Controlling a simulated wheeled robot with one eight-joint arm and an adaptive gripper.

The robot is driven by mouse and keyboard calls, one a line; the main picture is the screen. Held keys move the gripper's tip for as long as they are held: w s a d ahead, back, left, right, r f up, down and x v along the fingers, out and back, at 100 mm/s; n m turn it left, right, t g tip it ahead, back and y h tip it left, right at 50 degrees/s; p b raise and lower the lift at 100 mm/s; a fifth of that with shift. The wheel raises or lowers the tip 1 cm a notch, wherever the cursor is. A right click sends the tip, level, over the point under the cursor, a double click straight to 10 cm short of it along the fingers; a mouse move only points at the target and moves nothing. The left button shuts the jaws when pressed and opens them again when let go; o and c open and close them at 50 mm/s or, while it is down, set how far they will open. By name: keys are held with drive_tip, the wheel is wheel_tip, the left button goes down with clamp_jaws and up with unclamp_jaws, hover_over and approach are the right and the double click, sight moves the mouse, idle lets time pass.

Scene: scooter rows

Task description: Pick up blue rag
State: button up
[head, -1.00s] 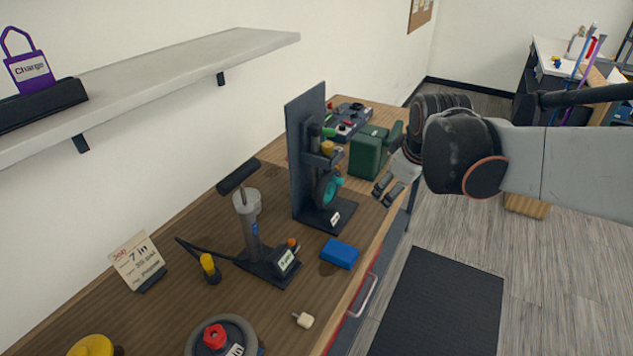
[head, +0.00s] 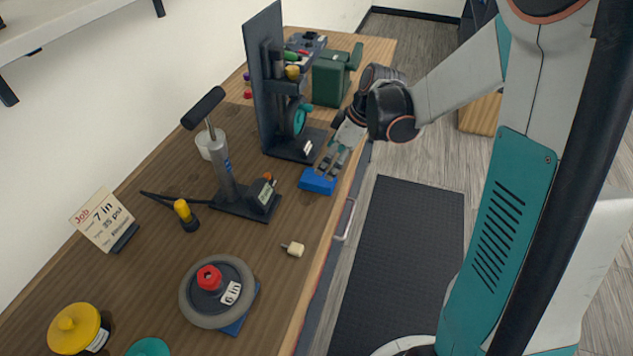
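The blue rag (head: 317,182) is a small bright blue block-like piece lying on the wooden workbench, right of the pump and near the bench's front edge. My gripper (head: 328,170) is directly above it, pointing down, with its fingertips at or just over the rag's upper side. The two fingers look apart. I cannot tell whether they touch the rag. The rag looks to be resting on the bench.
A dark upright stand (head: 265,80) and a green device (head: 330,78) stand behind my gripper. The pump (head: 223,165) is to the left. A wheel (head: 217,292) and a small cream piece (head: 294,249) lie nearer. The bench around the rag's near side is clear.

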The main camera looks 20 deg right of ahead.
sight(319, 177)
drive_tip(key=shift+b+x, duration=1.5)
drive_tip(key=shift+x, duration=2.75)
drive_tip(key=shift+d+f+b, duration=0.1)
drive_tip(key=shift+f+b, duration=0.1)
drive_tip(key=shift+b, duration=0.1)
drive_tip(key=c, duration=1.1)
